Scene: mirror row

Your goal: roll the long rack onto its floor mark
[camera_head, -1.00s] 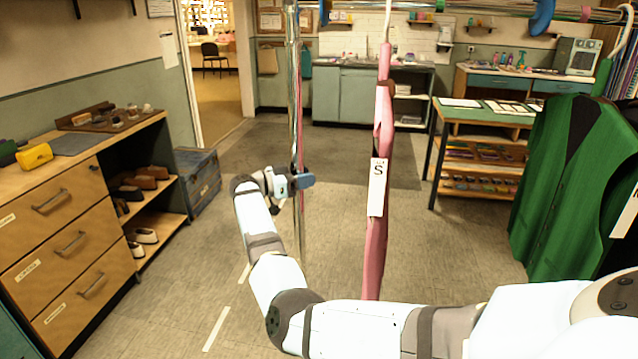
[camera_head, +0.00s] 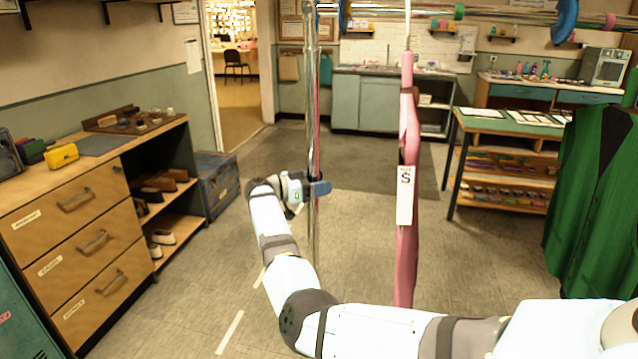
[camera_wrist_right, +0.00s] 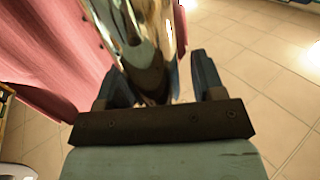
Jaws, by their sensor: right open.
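The long rack shows in the head view as a chrome upright post (camera_head: 312,130) and a chrome top rail (camera_head: 480,14). A pink garment (camera_head: 408,140) with an "S" tag and a green vest (camera_head: 592,200) hang from it. My right gripper (camera_head: 318,189) is at the post, about mid-height. In the right wrist view the post (camera_wrist_right: 148,40) stands between the two open blue fingers (camera_wrist_right: 160,85), with the pink garment (camera_wrist_right: 50,50) beside it. White dashes of floor tape (camera_head: 230,332) lie at the lower left. The rack's base is hidden. My left gripper is out of view.
A wooden drawer cabinet (camera_head: 85,235) with shoe shelves stands at the left, a blue-grey chest (camera_head: 217,188) behind it. A green-topped table (camera_head: 510,122) stands at the right. The floor between (camera_head: 370,230) is open, with a doorway (camera_head: 238,70) at the back left.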

